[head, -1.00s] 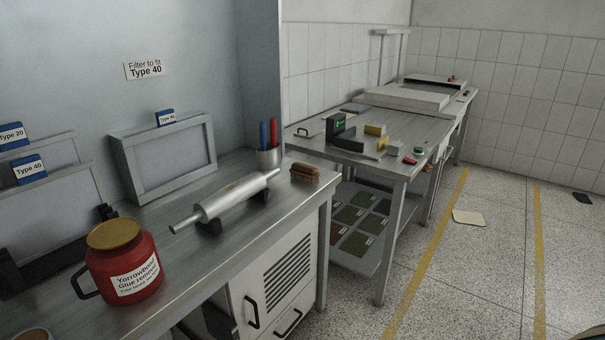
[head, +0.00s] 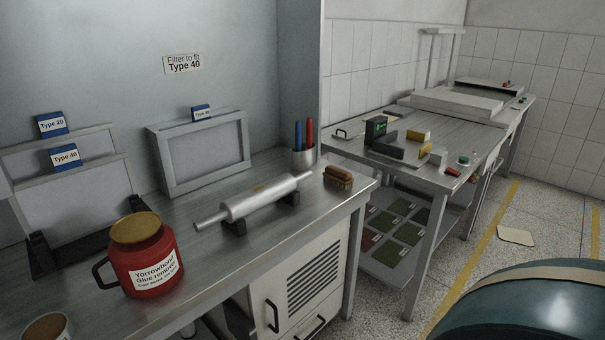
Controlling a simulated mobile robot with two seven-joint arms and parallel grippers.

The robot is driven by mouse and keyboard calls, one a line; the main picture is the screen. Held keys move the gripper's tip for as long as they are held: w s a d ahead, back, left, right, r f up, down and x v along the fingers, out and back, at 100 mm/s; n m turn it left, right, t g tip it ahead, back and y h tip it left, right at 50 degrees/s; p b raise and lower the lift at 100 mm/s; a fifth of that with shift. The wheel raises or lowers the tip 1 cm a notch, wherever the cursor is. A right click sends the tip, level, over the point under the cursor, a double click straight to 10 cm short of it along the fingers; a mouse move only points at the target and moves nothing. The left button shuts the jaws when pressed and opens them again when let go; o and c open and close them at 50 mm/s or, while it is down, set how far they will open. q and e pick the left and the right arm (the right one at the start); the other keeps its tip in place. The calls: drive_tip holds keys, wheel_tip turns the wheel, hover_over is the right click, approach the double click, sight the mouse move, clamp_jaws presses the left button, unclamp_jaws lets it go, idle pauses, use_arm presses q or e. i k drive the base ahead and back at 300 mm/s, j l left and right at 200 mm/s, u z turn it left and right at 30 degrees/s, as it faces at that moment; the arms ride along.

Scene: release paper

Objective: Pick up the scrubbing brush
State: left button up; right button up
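The scrubbing brush (head: 338,178), with a brown wooden top and paler bristles below, lies on the near metal bench (head: 205,265) close to its right end. It is to the right of the metal roller and in front of the pen cup. Nothing touches it from above. Neither of my grippers shows in the head view. A dark green rounded shape with a tan band fills the lower right corner; it looks like part of my own arm.
A metal roller (head: 255,198) on black supports lies left of the brush. A cup (head: 302,158) holds red and blue handles. A red glue remover jar (head: 147,262) and a framed filter (head: 203,155) stand further left. A second table (head: 400,165) stands beyond a gap.

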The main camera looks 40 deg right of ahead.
sight(334, 175)
drive_tip(key=l+u, duration=0.25)
drive_tip(key=l, duration=0.25)
drive_tip(key=k+l+u, duration=0.2)
drive_tip(key=l, duration=0.85)
drive_tip(key=k+l+u, duration=0.15)
drive_tip(key=l, duration=0.95)
drive_tip(key=k+l+u, duration=0.1)
drive_tip(key=l, duration=0.4)
